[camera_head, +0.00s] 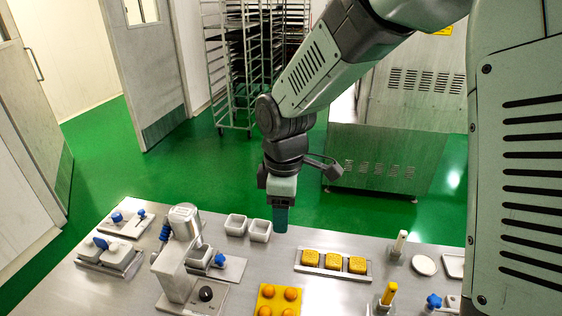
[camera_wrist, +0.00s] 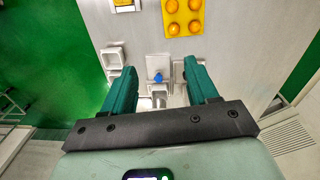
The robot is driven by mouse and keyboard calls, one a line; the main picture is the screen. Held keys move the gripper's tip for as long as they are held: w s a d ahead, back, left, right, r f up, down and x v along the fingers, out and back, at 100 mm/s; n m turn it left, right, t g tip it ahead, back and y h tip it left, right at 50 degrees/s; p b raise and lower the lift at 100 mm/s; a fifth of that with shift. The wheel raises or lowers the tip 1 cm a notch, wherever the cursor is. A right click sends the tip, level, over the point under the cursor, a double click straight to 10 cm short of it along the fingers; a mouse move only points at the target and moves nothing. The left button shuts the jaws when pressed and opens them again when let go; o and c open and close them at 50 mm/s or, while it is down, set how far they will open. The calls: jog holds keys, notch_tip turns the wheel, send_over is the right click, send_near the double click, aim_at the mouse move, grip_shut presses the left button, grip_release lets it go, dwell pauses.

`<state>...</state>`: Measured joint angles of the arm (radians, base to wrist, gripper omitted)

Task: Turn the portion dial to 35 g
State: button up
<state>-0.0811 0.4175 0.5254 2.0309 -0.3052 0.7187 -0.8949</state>
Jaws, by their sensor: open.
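I cannot tell for certain which control is the portion dial, and no scale reading is legible. In the head view a round black knob (camera_head: 206,294) sits on the base plate of the grey upright machine (camera_head: 180,262). Blue knobs (camera_head: 117,217) stand on a plate at the far left, and a blue part (camera_head: 220,259) sits beside the machine. My gripper (camera_head: 281,226) hangs fingers-down near the table's far edge, right of the machine, apart from these controls. In the wrist view my gripper (camera_wrist: 160,68) is open and empty, and a blue knob (camera_wrist: 158,77) shows below between its fingers.
Two white containers (camera_head: 247,227) stand close left of my gripper. A yellow tray (camera_head: 267,290) holds several orange balls. A tray (camera_head: 333,275) with three yellow blocks lies right. Upright handles (camera_head: 388,293) and a white dish (camera_head: 424,265) stand further right. Bare table lies between the trays.

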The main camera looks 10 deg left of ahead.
aim_at(205, 291)
jog(key=s+a+f+n+g+y, duration=0.1)
jog(key=s+a+f+n, duration=0.1)
jog(key=a+f, duration=0.3)
jog(key=s+a+f+n+g+y, duration=0.1)
jog(key=s+a+f+n, duration=0.1)
jog(key=a+f, duration=0.4)
jog(key=s+a+f+n+g, duration=0.1)
jog(key=a+f, duration=0.5)
jog(key=f, duration=0.6)
jog(key=shift+s+a+f+n+g+y, duration=0.2)
jog(key=shift+s+n, duration=0.25)
jog(key=shift+n, duration=0.2)
jog(key=shift+s+a+f+n+g+y, duration=0.1)
jog(key=shift+s+f+n+y, duration=0.1)
jog(key=shift+s+n, duration=0.35)
jog(key=shift+w, duration=0.1)
jog(key=shift+c, duration=0.3)
jog(key=c, duration=1)
